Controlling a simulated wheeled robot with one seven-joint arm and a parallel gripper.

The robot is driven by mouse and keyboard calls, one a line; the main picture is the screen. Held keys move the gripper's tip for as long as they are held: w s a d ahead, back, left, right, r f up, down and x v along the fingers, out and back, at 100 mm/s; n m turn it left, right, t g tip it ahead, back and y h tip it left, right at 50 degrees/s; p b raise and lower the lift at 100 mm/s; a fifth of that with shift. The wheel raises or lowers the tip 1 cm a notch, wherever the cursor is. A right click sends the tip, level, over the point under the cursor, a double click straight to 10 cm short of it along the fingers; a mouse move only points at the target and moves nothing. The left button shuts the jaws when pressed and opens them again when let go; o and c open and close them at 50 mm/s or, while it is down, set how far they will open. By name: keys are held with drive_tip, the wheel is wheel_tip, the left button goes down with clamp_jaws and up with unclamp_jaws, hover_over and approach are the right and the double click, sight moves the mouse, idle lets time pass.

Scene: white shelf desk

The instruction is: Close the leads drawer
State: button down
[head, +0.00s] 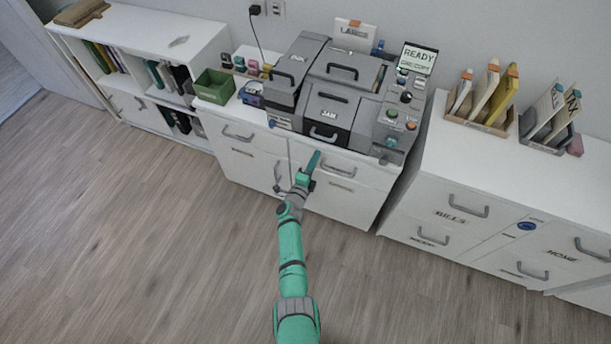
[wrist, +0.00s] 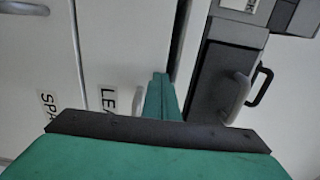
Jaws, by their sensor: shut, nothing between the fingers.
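The leads drawer (head: 355,168) is the upper right drawer of the middle white cabinet, with a grey handle (head: 341,172). In the wrist view its white front (wrist: 120,40) carries a label starting "LEA", partly hidden by my gripper. A dark strip runs along the front's upper edge there; how far the drawer stands out is hard to tell. My gripper (head: 314,163) is shut and empty, at the left part of this drawer's front. Its green fingers (wrist: 160,88) lie beside the label in the wrist view. I cannot tell whether they touch the front.
A grey copier (head: 345,85) stands on the middle cabinet above the drawer. A lower front (wrist: 30,60) labelled "SPA" adjoins it. A green box (head: 214,84) sits at the left. A cabinet with a "BILLS" drawer (head: 465,203) stands right. The wooden floor (head: 150,250) is open.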

drive_tip(key=v, duration=1.3)
drive_tip(key=shift+s+a, duration=0.3)
drive_tip(key=shift+f, duration=0.15)
